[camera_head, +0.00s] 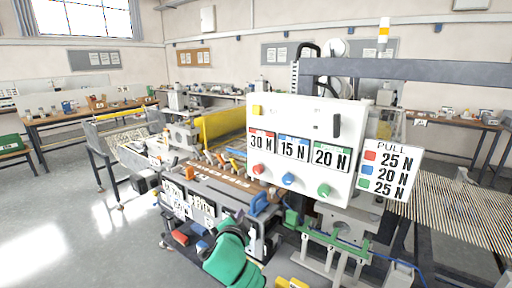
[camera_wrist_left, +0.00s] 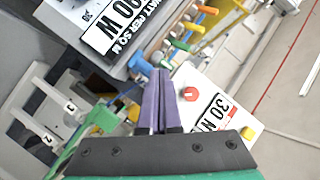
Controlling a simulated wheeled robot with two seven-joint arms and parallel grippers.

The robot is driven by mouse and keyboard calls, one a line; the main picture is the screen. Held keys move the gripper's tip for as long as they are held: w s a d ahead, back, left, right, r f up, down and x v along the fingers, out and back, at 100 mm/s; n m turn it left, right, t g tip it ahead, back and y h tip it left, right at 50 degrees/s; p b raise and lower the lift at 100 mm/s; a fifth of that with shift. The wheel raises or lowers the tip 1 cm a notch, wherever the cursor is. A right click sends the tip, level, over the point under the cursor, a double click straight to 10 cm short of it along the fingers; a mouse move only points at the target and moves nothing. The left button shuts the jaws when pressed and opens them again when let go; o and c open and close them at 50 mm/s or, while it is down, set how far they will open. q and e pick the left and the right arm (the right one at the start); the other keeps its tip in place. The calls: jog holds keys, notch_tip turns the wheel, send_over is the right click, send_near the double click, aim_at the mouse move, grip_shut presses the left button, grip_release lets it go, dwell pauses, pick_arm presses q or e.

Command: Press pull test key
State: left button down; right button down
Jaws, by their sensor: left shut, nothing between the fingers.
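A white panel (camera_head: 292,110) carries three round keys: a red key (camera_head: 258,169) under a "30 N" label, a blue key (camera_head: 288,179) under "15 N" and a green key (camera_head: 323,190) under "20 N". A "PULL" sign (camera_head: 391,170) beside it lists red 25 N, blue 20 N, green 25 N. My left gripper (camera_head: 242,222) is below and left of the panel, its fingers hard to make out there. In the left wrist view its purple fingers (camera_wrist_left: 171,84) are shut and empty. The red key (camera_wrist_left: 191,93) appears just right of the fingertips, contact not shown.
The machine bed (camera_head: 225,180) with coloured levers lies left of the panel. A blue handle (camera_head: 262,203) stands close to my left gripper. A grey beam (camera_head: 420,71) runs above the panel. Mesh (camera_head: 450,205) spreads at the right. Floor at the left is open.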

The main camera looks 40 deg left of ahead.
pick_arm(q)
jog(key=w+a+r+m+t+y, duration=0.1)
jog(key=a+r+m+t+y, duration=0.1)
jog(key=r, duration=1.1)
jog(key=w+a+r+m+t+y, duration=0.1)
jog(key=a+r+m+t+y, duration=0.1)
jog(key=r, duration=1.2)
jog(key=m+t+y, duration=0.1)
jog(key=t+y, duration=0.1)
jog(key=t, duration=0.1)
jog(key=shift+a+m+y, duration=0.25)
jog(key=shift+m+y, duration=0.05)
jog(key=shift+m, duration=0.1)
jog(key=shift+w, duration=0.15)
jog(key=b, duration=0.7)
send_near(257, 110)
jog(key=w+a+r, duration=0.2)
jog(key=a+r, duration=0.2)
jog(key=shift+w+a+r+b, duration=0.2)
jog(key=shift+w+a+b, duration=0.1)
jog(key=shift+b, duration=0.2)
